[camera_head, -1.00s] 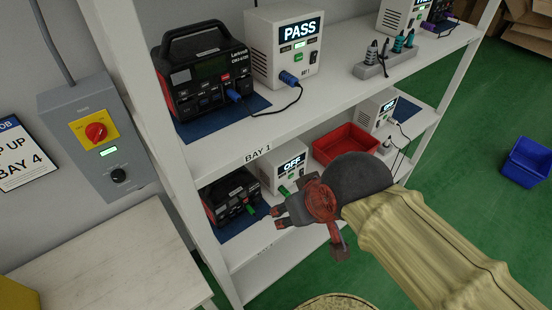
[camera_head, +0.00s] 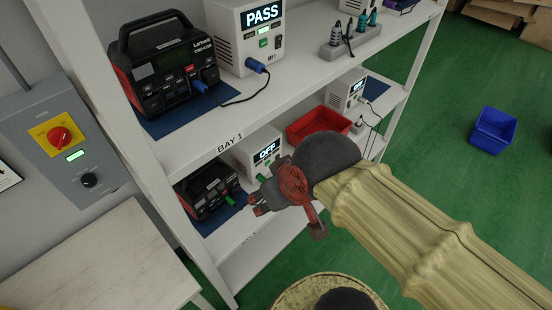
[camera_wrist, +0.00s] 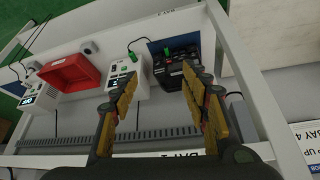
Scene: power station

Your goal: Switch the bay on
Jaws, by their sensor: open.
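A grey control box (camera_head: 78,155) is on the wall at left in the head view, with a red rotary knob (camera_head: 60,138) on a yellow plate, a small lit display and a black knob (camera_head: 89,180). On the lower shelf stand a black power station (camera_head: 208,190) with a green plug and a white unit (camera_head: 243,152) reading OFF. They also show in the wrist view: the power station (camera_wrist: 178,66) and the white unit (camera_wrist: 128,68). My gripper (camera_head: 257,204) is open and empty in front of this shelf, apart from the units. Its fingers (camera_wrist: 158,77) spread before them.
The upper shelf, labelled BAY 1 (camera_head: 230,143), holds a power station (camera_head: 165,75) and a white unit reading PASS (camera_head: 245,40). A red bin (camera_head: 318,125) sits on the lower shelf. A pale table (camera_head: 105,255) is lower left. A blue bin (camera_head: 493,130) stands on open green floor.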

